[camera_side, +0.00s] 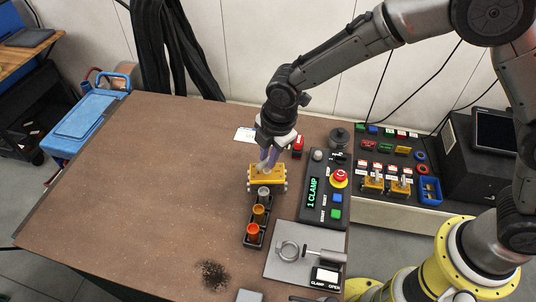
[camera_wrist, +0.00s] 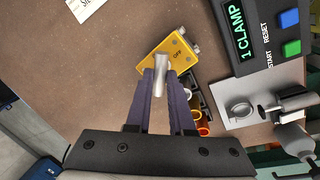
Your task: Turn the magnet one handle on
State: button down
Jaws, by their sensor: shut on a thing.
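A yellow block magnet (camera_side: 258,183) with silver ends stands on the brown table, behind the row of cups. In the wrist view the yellow magnet (camera_wrist: 181,52) carries small dark lettering, too small to read surely. Its silver handle (camera_wrist: 161,66) sticks up toward the camera between my fingertips. My gripper (camera_side: 266,164) is directly over the magnet with its purple fingers pointing down. In the wrist view my gripper (camera_wrist: 162,84) is shut on the handle. The fingers hide part of the handle in the side view.
A black rack with cups (camera_side: 258,214) is close in front of the magnet. A control panel (camera_side: 312,205) reading "1 CLAMP" stands to the right, with a grey clamp plate (camera_side: 283,270) before it. A red item (camera_side: 298,145) is behind. The table's left side is clear.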

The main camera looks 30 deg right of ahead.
jog(key=n+y, duration=0.1)
jog(key=n, duration=0.3)
jog(key=shift+w+d+r+n, duration=0.1)
jog(key=shift+n, duration=0.2)
jog(key=shift+w+n+g, duration=0.1)
jog(key=shift+n+g, duration=0.4)
jog(key=shift+n, duration=2)
jog(key=c, duration=0.8)
grip_release()
jog(key=shift+d, duration=0.1)
jog(key=r, duration=0.4)
jog(key=s+d+r, duration=0.1)
jog(key=r, duration=0.4)
jog(key=d+r, duration=0.1)
jog(key=r, duration=0.3)
jog(key=shift+s+d+r, duration=0.15)
jog(key=shift+s+r, duration=0.1)
